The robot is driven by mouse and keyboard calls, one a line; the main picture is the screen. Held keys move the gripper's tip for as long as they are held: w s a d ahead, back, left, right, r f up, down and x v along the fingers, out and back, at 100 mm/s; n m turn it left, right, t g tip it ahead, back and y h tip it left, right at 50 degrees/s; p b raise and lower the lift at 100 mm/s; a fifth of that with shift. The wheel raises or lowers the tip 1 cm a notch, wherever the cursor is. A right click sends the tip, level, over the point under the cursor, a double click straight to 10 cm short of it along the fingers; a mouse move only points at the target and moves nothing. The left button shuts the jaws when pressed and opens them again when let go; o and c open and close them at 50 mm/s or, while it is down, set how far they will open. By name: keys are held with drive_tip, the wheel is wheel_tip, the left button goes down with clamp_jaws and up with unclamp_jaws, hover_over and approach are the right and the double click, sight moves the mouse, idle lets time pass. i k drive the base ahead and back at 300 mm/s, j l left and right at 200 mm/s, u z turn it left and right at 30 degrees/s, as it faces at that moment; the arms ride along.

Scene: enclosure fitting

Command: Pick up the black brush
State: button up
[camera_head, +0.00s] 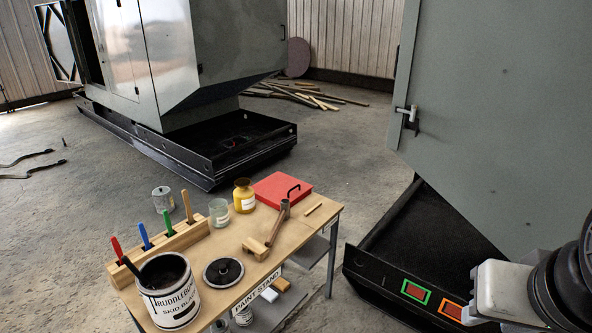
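A black handle (131,267), which looks like that of the black brush, slants up out of the open paint can (172,304) at the front left of the paint stand. Its lower end is hidden inside the can, so I cannot see any bristles. The can is white with a dark label text and dark paint inside. Part of my arm shows at the lower right edge, far to the right of the can. My gripper's fingers do not show.
A wooden rack (172,246) behind the can holds red, blue, green and wooden handles. The paint stand (222,262) also bears a dark round lid (223,272), a glass jar (219,212), a yellow bottle (244,196), a wooden tool (278,222) and a red case (283,188). A grey enclosure (500,110) stands right.

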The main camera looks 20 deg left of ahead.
sight(127, 261)
drive_tip(key=u, duration=1.85)
drive_tip(key=z, duration=1.5)
drive_tip(key=u, duration=1.45)
drive_tip(key=i+j+u, duration=0.1)
drive_tip(key=u, duration=0.25)
drive_tip(key=i+j, duration=0.15)
drive_tip(key=i, duration=0.2)
drive_tip(key=i+j+u, duration=0.1)
drive_tip(key=i, duration=0.25)
drive_tip(key=i+j, duration=0.2)
drive_tip(key=i, duration=0.2)
